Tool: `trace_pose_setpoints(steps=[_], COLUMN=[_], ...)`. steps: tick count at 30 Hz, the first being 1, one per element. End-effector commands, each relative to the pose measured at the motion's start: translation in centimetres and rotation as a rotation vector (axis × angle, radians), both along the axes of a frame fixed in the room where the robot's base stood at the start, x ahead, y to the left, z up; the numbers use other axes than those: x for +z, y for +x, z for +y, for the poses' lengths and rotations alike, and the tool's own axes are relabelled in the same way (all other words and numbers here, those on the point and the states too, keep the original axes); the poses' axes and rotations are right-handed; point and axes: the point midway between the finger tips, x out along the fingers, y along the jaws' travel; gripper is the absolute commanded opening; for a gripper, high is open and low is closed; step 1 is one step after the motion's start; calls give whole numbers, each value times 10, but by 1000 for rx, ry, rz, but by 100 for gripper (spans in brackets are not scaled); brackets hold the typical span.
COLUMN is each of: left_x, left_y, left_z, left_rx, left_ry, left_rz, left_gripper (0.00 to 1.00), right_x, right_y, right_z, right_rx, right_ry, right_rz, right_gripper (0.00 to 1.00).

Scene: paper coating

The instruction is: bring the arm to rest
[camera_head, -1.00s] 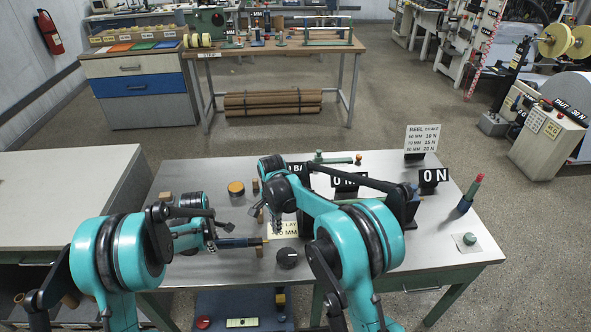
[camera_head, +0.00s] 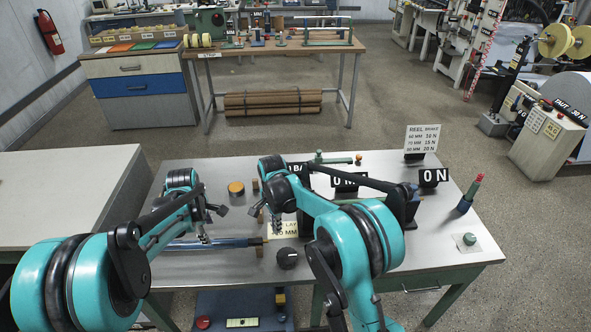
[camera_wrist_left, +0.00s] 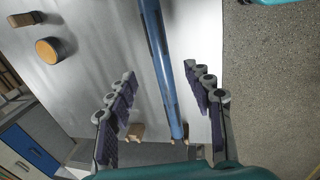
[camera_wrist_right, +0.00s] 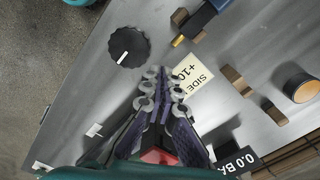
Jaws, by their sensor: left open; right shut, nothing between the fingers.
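My left gripper (camera_head: 213,224) is open and empty above the left part of the metal-topped table (camera_head: 430,245). In the left wrist view its fingers (camera_wrist_left: 165,95) stand wide apart. A blue rod (camera_wrist_left: 160,60) lies below and between them; it also shows in the head view (camera_head: 235,243). My right gripper (camera_head: 267,216) is shut and empty above the middle of the table. In the right wrist view its fingers (camera_wrist_right: 160,90) are together, near a black knob (camera_wrist_right: 128,47) and a printed card (camera_wrist_right: 192,80).
An orange-topped round jar (camera_head: 236,188) stands behind the rod. Sign blocks, including "0 N" (camera_head: 433,177), and a red-tipped post (camera_head: 470,192) stand on the right. A pale bench top (camera_head: 60,190) at the left is clear.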

Motion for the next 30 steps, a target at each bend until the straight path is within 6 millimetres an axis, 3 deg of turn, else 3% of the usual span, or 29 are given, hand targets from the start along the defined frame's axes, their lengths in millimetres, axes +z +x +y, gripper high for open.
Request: trace_pose_setpoints(steps=[5, 8, 14, 21, 25, 30], left_x=[18, 28, 67, 104, 115, 118], left_y=[-4, -11, -49, -111, -145, -189], left_z=[0, -2, -10, -21, -26, -31], left_rx=[-5, -43, -273, -626, -813, -1053], left_ry=[1, 9, 70, 193, 272, 390], left_rz=[-1, -12, -77, -172, -218, -272], left_gripper=[52, 52, 52, 52, 52, 52], right_x=[2, 14, 74, 135, 153, 160], right_y=[-1, -5, -35, -98, -139, -192], right_z=[-1, -8, -45, -97, -122, -149], right_rx=[3, 28, 187, 439, 572, 744], right_ry=[1, 5, 16, -14, -55, -135], right_rz=[-2, -17, -113, -264, -343, -438], right_gripper=[0, 0, 0, 0, 0, 0])
